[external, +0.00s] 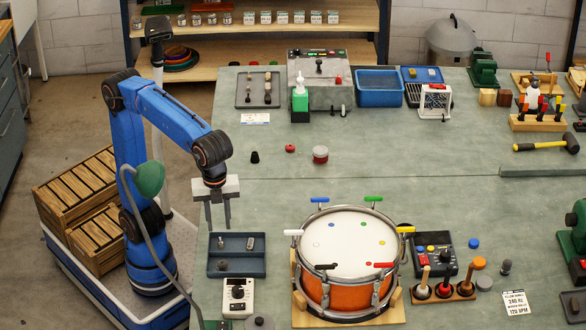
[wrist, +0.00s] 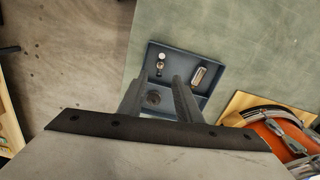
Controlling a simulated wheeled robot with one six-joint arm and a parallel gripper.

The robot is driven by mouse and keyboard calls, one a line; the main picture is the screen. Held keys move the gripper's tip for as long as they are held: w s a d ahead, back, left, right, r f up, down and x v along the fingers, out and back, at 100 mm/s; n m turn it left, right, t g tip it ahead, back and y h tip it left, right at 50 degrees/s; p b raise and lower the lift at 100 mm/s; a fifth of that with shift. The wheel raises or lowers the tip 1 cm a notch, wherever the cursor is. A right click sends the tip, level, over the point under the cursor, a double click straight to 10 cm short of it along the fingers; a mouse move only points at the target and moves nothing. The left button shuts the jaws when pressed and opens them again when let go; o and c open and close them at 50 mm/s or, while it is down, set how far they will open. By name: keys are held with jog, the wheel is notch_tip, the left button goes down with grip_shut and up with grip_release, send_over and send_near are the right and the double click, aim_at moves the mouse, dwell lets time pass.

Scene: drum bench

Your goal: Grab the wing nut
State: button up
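My gripper (external: 218,221) is open and empty, pointing down above the bench's left edge, just behind a blue-grey compartment tray (external: 248,268). In the wrist view, my two fingers (wrist: 156,88) stand apart over the tray (wrist: 178,63). The tray holds a small silver part (wrist: 160,62), a metal cylinder (wrist: 199,75) and a dark round part (wrist: 152,98) that shows between my fingers. I cannot tell for sure which of these small parts is the wing nut. No part touches the fingers as far as I see.
An orange drum (external: 345,292) with coloured-handled tension rods stands right of the tray. A white meter (external: 238,297) sits in front of the tray. A black cone (external: 255,157), a red knob (external: 290,148) and a jar (external: 320,154) stand behind. The bench between is clear.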

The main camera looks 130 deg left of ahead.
aim_at(220, 240)
jog(key=shift+s+a+f, duration=0.1)
jog(key=shift+s+f, duration=0.05)
jog(key=shift+f, duration=3.05)
grip_shut()
